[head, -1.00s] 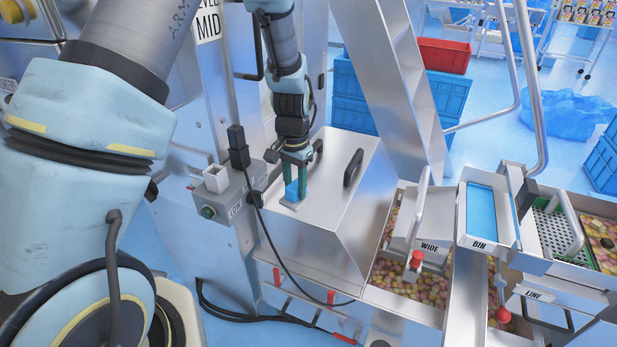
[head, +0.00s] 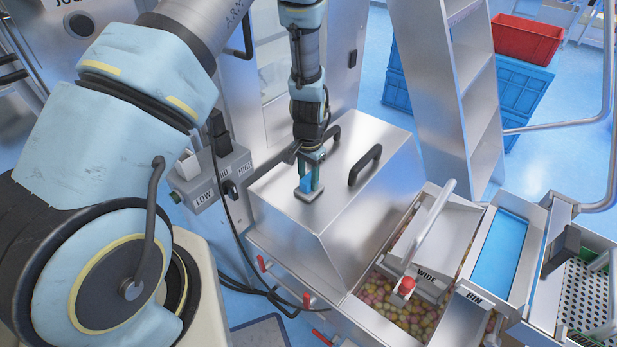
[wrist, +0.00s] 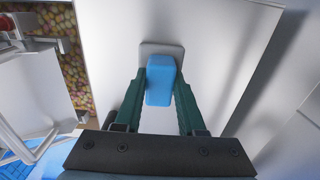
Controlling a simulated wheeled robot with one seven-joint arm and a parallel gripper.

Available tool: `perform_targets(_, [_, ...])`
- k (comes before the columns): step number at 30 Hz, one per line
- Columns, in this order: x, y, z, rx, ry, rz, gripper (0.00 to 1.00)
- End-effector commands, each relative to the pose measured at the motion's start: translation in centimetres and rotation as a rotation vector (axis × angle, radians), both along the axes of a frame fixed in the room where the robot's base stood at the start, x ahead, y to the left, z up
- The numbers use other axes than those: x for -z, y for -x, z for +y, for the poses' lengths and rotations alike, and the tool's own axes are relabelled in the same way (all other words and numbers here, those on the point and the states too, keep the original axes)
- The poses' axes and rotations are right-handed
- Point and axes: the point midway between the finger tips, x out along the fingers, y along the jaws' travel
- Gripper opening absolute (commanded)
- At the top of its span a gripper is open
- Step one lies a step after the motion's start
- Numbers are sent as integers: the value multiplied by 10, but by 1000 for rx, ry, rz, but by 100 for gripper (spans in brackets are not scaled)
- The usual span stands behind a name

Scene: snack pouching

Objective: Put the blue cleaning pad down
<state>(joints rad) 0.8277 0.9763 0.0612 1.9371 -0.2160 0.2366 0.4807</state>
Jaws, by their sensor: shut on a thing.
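The blue cleaning pad has a blue block for a grip (head: 306,184) and a flat grey base (head: 308,195). My gripper (head: 311,178) points down over the sloping steel lid (head: 345,190) and is shut on the blue block. In the wrist view the blue block (wrist: 160,82) sits between the two green fingers of my gripper (wrist: 159,92), with the grey base beyond it against the steel surface. The base is at or very close to the lid; I cannot tell whether it touches.
A black handle (head: 366,166) stands on the lid right of the pad. A control box (head: 212,180) is at left. The WIDE hopper (head: 420,270) with candies and the BIN tray (head: 500,250) with a blue bottom are at right. Bare lid surrounds the pad.

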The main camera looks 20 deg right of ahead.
Motion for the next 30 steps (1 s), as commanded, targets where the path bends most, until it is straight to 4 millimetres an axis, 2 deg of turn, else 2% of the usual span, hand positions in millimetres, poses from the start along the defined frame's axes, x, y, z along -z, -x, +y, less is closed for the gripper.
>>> perform_targets(12, [6, 0, 0, 0, 1, 0, 0])
perform_targets(13, [5, 0, 0, 0, 1, 0, 42])
perform_targets(15, [5, 0, 0, 0, 1, 0, 50])
perform_targets(20, [5, 0, 0, 0, 1, 0, 68])
perform_targets(30, [-1, 0, -1, 0, 2, -1, 69])
